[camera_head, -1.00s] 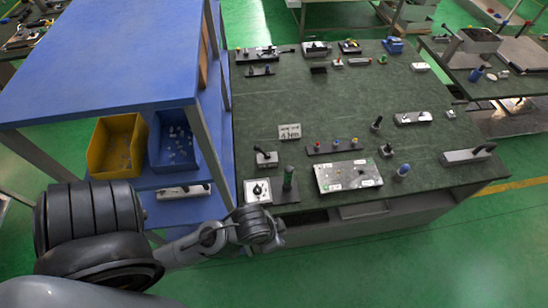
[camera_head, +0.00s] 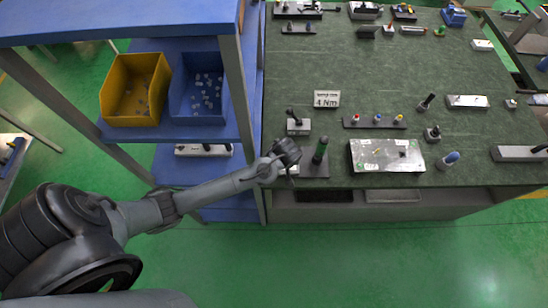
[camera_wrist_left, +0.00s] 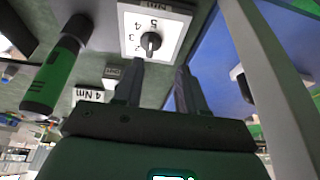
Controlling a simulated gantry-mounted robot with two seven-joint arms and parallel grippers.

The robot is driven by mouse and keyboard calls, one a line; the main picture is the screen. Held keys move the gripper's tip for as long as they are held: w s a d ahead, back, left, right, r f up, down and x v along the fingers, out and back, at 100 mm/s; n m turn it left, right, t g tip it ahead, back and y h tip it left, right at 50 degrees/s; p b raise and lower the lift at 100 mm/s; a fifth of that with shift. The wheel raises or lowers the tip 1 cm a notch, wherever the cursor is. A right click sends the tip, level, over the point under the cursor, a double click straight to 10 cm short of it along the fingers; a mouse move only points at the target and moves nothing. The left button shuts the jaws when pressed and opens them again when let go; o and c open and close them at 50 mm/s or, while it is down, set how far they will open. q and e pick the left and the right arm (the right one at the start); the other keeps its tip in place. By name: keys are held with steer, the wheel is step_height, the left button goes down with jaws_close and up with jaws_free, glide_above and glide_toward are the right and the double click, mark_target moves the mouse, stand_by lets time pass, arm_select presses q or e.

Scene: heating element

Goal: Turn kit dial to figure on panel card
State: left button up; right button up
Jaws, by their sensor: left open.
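The card reading 4 Nm (camera_head: 326,99) stands on the green tabletop; it also shows in the left wrist view (camera_wrist_left: 89,95). In that view the kit's white dial plate (camera_wrist_left: 170,20) has printed figures, with 2, 3, 4 and 5 legible. Its black dial knob (camera_wrist_left: 150,42) sits in the middle; I cannot tell clearly which figure it points to. My left gripper (camera_wrist_left: 158,76) is open and empty, its fingertips a little short of the knob and apart from it. In the head view my left gripper (camera_head: 290,160) covers the dial plate. My right gripper is not in view.
A green-handled tool (camera_head: 320,150) stands upright right beside the dial; it also shows in the wrist view (camera_wrist_left: 55,70). A silver plate (camera_head: 387,156) lies to its right and a small switch block (camera_head: 298,124) behind. The blue shelf (camera_head: 235,80) with yellow bin (camera_head: 135,92) borders the left.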

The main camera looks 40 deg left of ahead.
arm_select(q)
steer(key=x, duration=0.3)
steer(key=w+x, duration=0.1)
steer(key=x, duration=0.2)
steer(key=w+x, duration=0.1)
steer(key=x, duration=0.3)
steer(key=shift+r+b, duration=0.2)
steer(key=shift+b, duration=0.1)
steer(key=shift+c, duration=0.4)
jaws_close()
